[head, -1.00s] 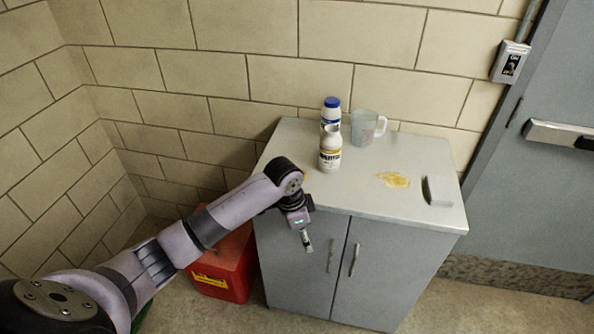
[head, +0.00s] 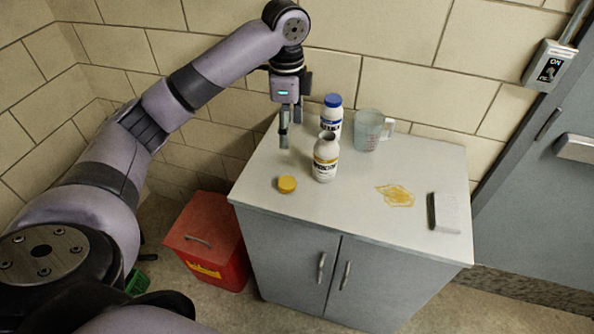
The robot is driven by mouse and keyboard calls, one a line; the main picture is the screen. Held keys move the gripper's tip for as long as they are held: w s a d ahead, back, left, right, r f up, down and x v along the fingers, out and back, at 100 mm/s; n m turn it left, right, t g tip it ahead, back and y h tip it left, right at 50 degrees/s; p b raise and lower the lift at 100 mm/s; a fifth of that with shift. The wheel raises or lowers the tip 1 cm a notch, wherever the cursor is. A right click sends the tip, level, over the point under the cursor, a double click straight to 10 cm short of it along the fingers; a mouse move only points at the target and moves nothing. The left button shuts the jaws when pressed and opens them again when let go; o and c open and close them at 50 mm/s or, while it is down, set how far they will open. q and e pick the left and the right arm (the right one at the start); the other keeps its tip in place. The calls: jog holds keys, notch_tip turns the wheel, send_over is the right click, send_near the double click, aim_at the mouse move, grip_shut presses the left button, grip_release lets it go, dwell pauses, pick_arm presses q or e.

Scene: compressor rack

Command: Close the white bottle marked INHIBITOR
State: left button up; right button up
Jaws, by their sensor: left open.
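A white bottle with a yellow-edged label (head: 325,158) stands upright and uncapped on the grey cabinet top; its label is too small to read surely. A yellow cap (head: 287,184) lies on the cabinet top to its left, near the front edge. A second white bottle with a blue cap (head: 332,112) stands just behind the open one. My left gripper (head: 284,140) points down, open and empty, above the left part of the cabinet top, left of the open bottle and behind the cap. My right gripper is not in view.
A clear measuring jug (head: 369,130) stands behind right of the bottles. A yellow spill (head: 396,195) and a grey-white block (head: 445,212) are on the right of the cabinet top (head: 350,215). A red box (head: 208,240) stands on the floor at left. The wall is close behind.

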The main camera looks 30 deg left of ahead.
pick_arm(q)
jog(key=p, duration=0.2)
send_over(288, 182)
notch_tip(288, 182, down, 11)
jog(key=shift+s+f, duration=0.15)
jog(key=shift+f, duration=0.3)
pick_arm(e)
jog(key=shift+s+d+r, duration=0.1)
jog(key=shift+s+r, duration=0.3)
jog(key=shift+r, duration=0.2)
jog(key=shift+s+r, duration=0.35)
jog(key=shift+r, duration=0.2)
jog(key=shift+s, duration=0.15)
pick_arm(q)
jog(key=shift+f+p, duration=0.35)
jog(key=shift+p, duration=0.1)
notch_tip(288, 182, down, 4)
jog(key=shift+f+p, duration=0.2)
jog(key=shift+p, duration=0.45)
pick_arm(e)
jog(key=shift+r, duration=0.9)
